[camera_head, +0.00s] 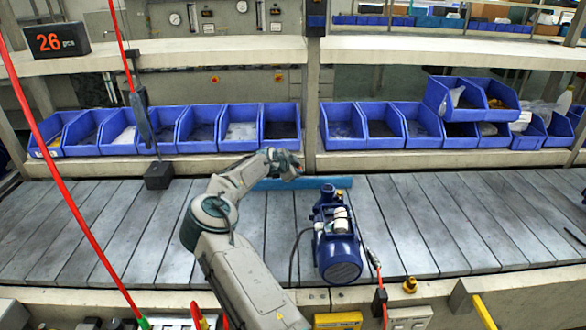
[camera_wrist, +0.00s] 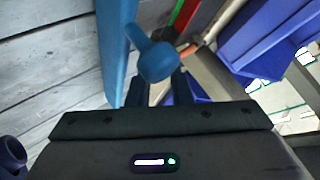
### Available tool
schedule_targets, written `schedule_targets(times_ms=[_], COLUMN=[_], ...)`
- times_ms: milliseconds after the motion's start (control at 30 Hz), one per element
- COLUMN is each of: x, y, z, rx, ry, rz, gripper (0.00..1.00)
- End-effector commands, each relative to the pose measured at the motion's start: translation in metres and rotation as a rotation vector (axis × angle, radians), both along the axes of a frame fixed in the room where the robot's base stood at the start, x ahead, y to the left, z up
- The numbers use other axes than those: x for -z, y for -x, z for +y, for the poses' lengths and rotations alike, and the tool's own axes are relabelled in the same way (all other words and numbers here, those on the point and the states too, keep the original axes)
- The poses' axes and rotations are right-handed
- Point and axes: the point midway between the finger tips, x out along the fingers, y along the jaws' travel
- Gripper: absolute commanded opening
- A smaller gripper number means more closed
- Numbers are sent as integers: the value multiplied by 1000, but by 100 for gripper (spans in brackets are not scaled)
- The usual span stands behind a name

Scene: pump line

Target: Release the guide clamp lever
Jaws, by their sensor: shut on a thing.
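The guide clamp lever (camera_wrist: 158,60) shows in the wrist view as a blue arm with a rounded knob end. My gripper (camera_wrist: 155,92) is shut on it, with the dark fingers on either side just below the knob. The lever stands beside a long blue guide bar (camera_wrist: 113,50). In the head view my gripper (camera_head: 288,168) is at the back edge of the slatted conveyor, just above the blue guide bar (camera_head: 310,184). The lever is hidden there behind my gripper. The exact contact between fingers and lever is partly hidden.
A blue pump (camera_head: 340,245) stands on the slatted conveyor (camera_head: 440,225) to the right of my arm. Blue bins (camera_head: 240,127) line the shelf behind. A post (camera_head: 315,90) rises close behind my gripper. Red cables (camera_head: 75,195) hang at left.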

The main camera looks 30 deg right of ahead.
Motion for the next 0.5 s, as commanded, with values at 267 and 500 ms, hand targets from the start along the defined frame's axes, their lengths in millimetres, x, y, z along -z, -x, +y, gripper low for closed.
schedule_targets(times_ms=[267,500], x=[-1,0], y=[-1,-1], z=[1,0], rx=[-2,-2], ry=[0,0], rz=[-2,-1], gripper=[0,41])
